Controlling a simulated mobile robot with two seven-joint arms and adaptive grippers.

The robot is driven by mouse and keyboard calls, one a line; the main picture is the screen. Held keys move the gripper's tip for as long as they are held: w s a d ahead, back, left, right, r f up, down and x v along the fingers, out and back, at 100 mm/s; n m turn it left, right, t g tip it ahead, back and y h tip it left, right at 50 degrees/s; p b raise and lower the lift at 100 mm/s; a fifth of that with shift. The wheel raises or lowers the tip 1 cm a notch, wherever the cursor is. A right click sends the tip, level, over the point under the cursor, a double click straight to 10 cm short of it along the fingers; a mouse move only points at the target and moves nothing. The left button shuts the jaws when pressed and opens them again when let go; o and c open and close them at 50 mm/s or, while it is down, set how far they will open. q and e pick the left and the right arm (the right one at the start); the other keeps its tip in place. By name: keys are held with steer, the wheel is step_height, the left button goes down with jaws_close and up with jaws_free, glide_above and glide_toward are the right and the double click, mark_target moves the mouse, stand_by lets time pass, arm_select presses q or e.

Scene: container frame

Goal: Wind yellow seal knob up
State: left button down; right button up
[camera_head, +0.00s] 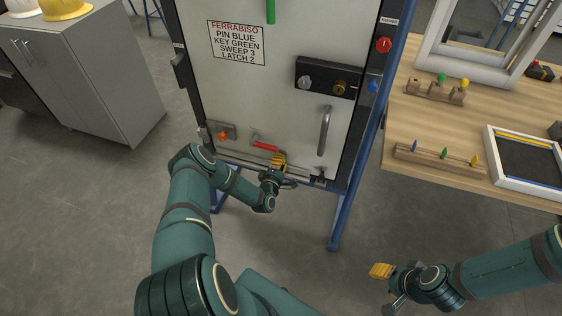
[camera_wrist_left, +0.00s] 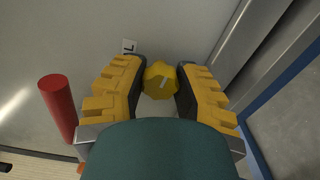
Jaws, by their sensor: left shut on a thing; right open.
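The yellow seal knob (camera_wrist_left: 160,80) sits low on the white door panel (camera_head: 285,100), and a small label marked 7 or L (camera_wrist_left: 129,46) is beside it in the left wrist view. My left gripper (camera_wrist_left: 160,84) is shut on the knob, with one yellow-padded finger on each side. In the head view the left gripper (camera_head: 279,162) hides the knob at the door's lower edge. My right gripper (camera_head: 381,272) is open and empty, over the floor at the lower right, away from the door.
A red handle (camera_head: 265,146) is close left of my left gripper; it also shows in the left wrist view (camera_wrist_left: 58,105). An orange knob (camera_head: 223,135) and a vertical grey handle (camera_head: 324,131) are on the door. A wooden bench (camera_head: 420,125) with pegs stands right.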

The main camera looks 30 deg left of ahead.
arm_select(q)
steer(key=n, duration=0.4)
steer(key=shift+a+n, duration=0.15)
steer(key=shift+n, duration=0.25)
steer(key=n, duration=1)
steer(key=shift+n, duration=2)
steer(key=c, duration=0.6)
jaws_free()
